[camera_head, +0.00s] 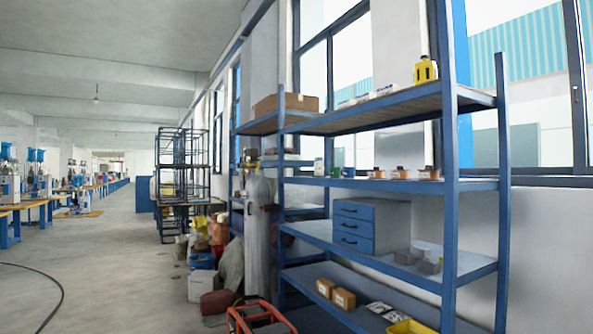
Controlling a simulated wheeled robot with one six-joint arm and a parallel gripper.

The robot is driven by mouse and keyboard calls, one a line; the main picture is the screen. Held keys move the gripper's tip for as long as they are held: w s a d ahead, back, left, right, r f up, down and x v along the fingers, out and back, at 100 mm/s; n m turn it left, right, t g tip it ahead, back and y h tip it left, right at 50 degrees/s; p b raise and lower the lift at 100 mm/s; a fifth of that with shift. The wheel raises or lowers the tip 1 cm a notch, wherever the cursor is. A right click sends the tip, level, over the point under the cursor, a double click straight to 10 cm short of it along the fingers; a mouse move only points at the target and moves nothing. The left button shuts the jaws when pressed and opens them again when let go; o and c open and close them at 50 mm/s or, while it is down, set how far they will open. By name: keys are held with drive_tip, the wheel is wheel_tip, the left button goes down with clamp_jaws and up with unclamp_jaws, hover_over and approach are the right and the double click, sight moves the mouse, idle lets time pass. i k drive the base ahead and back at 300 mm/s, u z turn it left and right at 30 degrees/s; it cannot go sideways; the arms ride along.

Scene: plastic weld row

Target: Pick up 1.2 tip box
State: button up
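No label that reads 1.2 can be made out, so I cannot tell which thing is the tip box. Small boxes stand on a blue shelf rack (450,150) at the right. Two tan boxes (344,299) sit on its low tier. Small grey blocks (429,266) lie on the tier above, right of a blue drawer cabinet (353,227). Several small orange-brown and white items (400,172) stand in a row on the middle tier. Small white packs (388,89) lie on the top tier. My gripper is not in view.
A yellow bin (410,327) sits low on the rack. An orange-red frame (258,318) and a grey cylinder (260,235) stand on the floor by the rack. A dark cable (60,290) crosses the left floor, which is otherwise mostly clear.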

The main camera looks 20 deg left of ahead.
sight(383, 91)
drive_tip(key=u, duration=0.65)
drive_tip(key=i, duration=0.95)
drive_tip(key=u, duration=0.5)
drive_tip(key=i, duration=1.5)
drive_tip(key=z, duration=1.25)
drive_tip(key=k, duration=0.3)
drive_tip(key=u, duration=0.3)
